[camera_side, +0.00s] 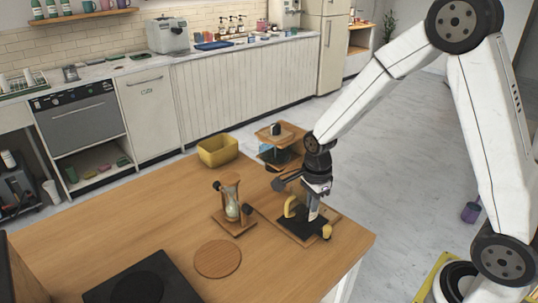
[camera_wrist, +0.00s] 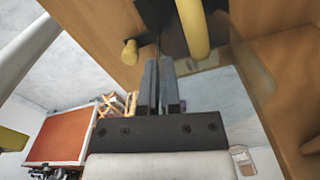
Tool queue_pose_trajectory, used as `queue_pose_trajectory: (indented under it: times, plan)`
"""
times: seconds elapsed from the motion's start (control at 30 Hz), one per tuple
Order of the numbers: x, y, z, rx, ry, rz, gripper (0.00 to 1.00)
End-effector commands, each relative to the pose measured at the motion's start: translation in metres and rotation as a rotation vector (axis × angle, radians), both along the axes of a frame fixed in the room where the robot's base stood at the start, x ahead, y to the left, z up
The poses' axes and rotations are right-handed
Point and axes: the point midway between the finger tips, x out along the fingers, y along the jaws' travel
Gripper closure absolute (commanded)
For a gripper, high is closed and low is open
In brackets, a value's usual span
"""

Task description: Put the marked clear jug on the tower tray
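My gripper (camera_side: 317,190) points down over a black tray (camera_side: 296,222) with yellow handles on a wooden board. Its two dark fingers (camera_wrist: 161,80) are close together with a narrow gap. I cannot tell whether something thin is between them. I cannot clearly make out the marked clear jug. A faint see-through shape and a small pale label (camera_wrist: 243,160) show right of the fingers in the wrist view, but I cannot tell whether they belong to it. A tiered wooden stand (camera_side: 283,131), which looks like the tower tray, stands behind my gripper with a small dark item on top.
An hourglass-like timer in a wooden frame (camera_side: 230,200) stands left of the black tray. A yellow bin (camera_side: 217,151) is at the back edge. A round wooden mat (camera_side: 218,259) and a black square plate (camera_side: 143,284) lie in front. The left middle of the table is clear.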

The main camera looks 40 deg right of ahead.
Motion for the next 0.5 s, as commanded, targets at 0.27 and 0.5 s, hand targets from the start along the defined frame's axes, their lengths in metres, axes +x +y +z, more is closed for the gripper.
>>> queue_pose_trajectory:
  times: [0.27, 0.5]
  plan:
    - [-0.001, 0.0, -0.023, -0.001, 0.001, 0.0, 1.0]
    - [-0.001, 0.0, -0.023, 0.0, 0.0, 0.0, 1.0]
